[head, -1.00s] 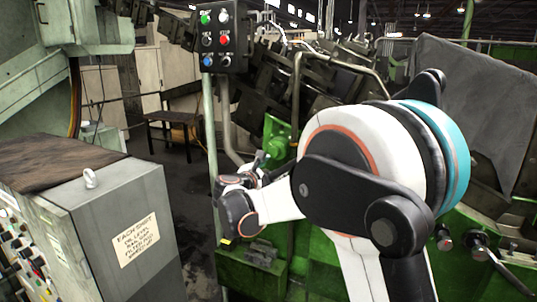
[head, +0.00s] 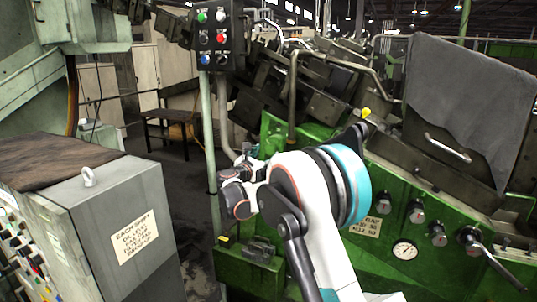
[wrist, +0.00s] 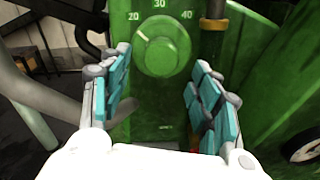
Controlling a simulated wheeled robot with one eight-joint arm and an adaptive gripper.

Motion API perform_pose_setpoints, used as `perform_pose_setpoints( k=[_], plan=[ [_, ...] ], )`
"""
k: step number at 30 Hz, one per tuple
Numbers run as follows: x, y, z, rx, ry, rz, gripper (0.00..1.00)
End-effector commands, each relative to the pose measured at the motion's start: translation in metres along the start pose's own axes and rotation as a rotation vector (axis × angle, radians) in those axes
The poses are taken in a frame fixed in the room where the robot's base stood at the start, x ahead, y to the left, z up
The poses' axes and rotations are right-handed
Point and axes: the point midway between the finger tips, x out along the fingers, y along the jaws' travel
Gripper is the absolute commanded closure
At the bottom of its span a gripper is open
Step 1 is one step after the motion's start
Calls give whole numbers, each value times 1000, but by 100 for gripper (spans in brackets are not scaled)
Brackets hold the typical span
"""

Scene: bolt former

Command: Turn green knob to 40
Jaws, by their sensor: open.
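The green knob (wrist: 165,52) is round and shows in the upper middle of the wrist view, on a green panel. Its white pointer mark is toward the upper left, on the side of the number 20. The numbers 20, 30 and 40 are printed around its top, with 40 at the upper right. My gripper (wrist: 161,68) is open, with one teal-padded finger to the left of the knob and one to the right. Gaps show between the fingers and the knob.
A control box (head: 216,38) with coloured buttons stands on a post behind my wrist. A grey cabinet (head: 88,225) stands at the left. The green machine (head: 400,275) fills the right, with smaller knobs, a gauge (head: 404,250) and a lever. Dark floor lies between cabinet and machine.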

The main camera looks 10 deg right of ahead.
Motion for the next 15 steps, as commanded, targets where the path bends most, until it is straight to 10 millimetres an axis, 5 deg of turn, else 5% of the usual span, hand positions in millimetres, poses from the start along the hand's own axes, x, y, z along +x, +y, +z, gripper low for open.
perform_pose_setpoints(
  k=[6,15],
  plan=[
    [30,0,-1,0,0,-1,43],
    [40,0,0,1,0,0,43]
  ],
)
